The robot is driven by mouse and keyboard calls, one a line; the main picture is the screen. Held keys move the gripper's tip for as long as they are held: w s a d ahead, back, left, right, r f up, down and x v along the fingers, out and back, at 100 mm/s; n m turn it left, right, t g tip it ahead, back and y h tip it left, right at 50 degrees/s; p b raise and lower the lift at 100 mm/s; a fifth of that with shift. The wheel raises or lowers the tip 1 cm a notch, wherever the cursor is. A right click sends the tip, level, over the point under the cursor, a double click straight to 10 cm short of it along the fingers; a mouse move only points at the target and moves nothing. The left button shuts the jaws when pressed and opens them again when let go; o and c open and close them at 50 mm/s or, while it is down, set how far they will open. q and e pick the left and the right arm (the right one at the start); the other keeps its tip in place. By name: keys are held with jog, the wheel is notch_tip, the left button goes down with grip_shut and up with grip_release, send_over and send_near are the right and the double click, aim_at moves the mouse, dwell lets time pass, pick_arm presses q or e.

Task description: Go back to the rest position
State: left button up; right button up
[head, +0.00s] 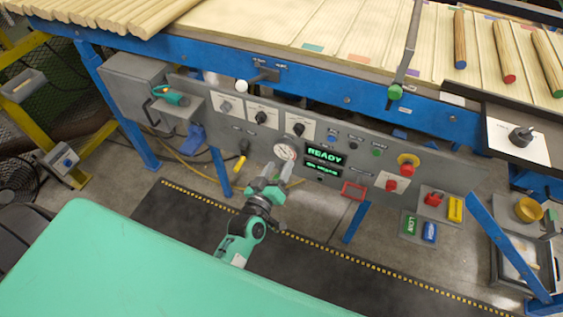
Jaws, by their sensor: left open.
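My left gripper (274,176) shows in the middle of the head view, in front of the lower edge of the grey control panel (235,129). It is open, and I see nothing between its fingers. The fingers point away from me, just below the round pressure gauge (286,150) in the picture. I cannot tell how far they are from the panel. My right gripper is out of view.
The panel carries knobs, a display reading READY (325,155) and a red button (407,160). A blue-framed table (215,62) with wooden rods stands above it. A yellow-handled lever (240,163) is left of the gripper. A dark floor mat (340,262) lies below.

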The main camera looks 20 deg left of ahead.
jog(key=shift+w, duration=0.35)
pick_arm(q)
jog(key=s+d+f+m+g+p, duration=0.1)
jog(key=s+f+m+g, duration=0.3)
jog(key=f, duration=0.7)
jog(key=s+f+n+g+h+p, duration=0.1)
jog(key=s+f+g+p, duration=0.1)
jog(key=s+f, duration=0.65)
jog(key=s+d+f+m+g+p, duration=0.1)
jog(key=s+f+m+g, duration=0.2)
jog(key=f, duration=1)
jog(key=s+a+f+m+g+p, duration=0.1)
jog(key=s+a+f+g, duration=0.1)
jog(key=s, duration=0.7)
jog(key=s+a+f+g+y+p, duration=0.1)
jog(key=s+a+f+g, duration=0.2)
jog(key=s+f, duration=0.3)
jog(key=s+a+f+m+g, duration=0.1)
jog(key=s+a+f+g, duration=0.2)
jog(key=s, duration=1.1)
jog(key=shift+a+f+m+y+p, duration=0.3)
jog(key=shift+a+f+p, duration=0.1)
jog(key=shift+f, duration=0.5)
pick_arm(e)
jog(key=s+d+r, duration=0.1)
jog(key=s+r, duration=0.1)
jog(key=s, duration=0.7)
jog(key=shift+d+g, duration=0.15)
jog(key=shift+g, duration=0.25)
